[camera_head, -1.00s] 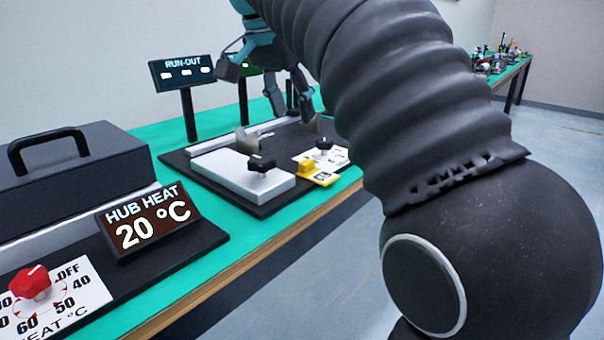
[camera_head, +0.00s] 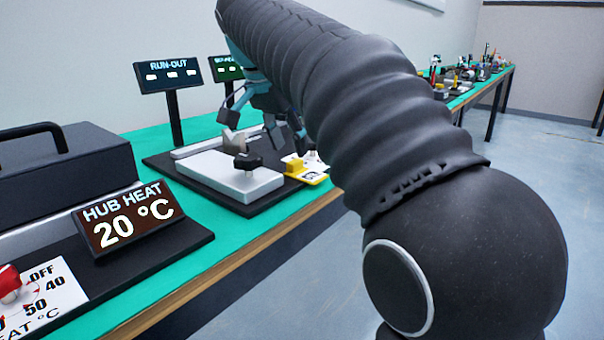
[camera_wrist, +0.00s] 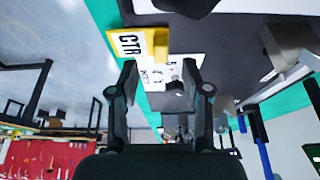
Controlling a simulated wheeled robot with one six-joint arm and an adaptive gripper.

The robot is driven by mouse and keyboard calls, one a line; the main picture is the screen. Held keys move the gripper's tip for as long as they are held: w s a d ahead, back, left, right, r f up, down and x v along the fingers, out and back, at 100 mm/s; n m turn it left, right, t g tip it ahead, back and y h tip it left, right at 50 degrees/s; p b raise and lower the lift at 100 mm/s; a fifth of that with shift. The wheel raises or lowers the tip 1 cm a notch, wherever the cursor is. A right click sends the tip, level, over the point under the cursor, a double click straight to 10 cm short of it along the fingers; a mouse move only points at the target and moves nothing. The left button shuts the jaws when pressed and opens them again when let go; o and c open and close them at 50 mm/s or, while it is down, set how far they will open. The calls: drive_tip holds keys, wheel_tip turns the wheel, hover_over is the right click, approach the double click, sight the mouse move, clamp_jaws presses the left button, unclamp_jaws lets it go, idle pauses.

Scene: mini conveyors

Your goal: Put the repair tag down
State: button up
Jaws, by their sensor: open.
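A yellow-and-white tag with a raised yellow grip (camera_head: 294,166) lies at the right front of the dark fixture plate (camera_head: 262,206). In the wrist view the tag (camera_wrist: 128,43) reads "CTR" and lies just ahead of the left finger; I take it to be the repair tag. My gripper (camera_head: 264,128) hangs above the back of the fixture, behind the tag. It is open, and the wrist view shows nothing held between its fingers (camera_wrist: 160,70). The tag is apart from the fingers. My arm hides part of the fixture's right side.
A pale block with a black knob (camera_head: 240,184) sits on the plate, with a grey metal piece (camera_head: 234,140) behind. The RUN-OUT display (camera_head: 168,73) stands at the back. The HUB HEAT display (camera_head: 125,218) is at the front left. A green strip of bench (camera_head: 200,235) is clear.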

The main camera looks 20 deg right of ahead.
sight(295, 161)
drive_tip(key=b+x, duration=0.1)
drive_tip(key=x, duration=0.3)
drive_tip(key=shift+w+f, duration=0.1)
clamp_jaws()
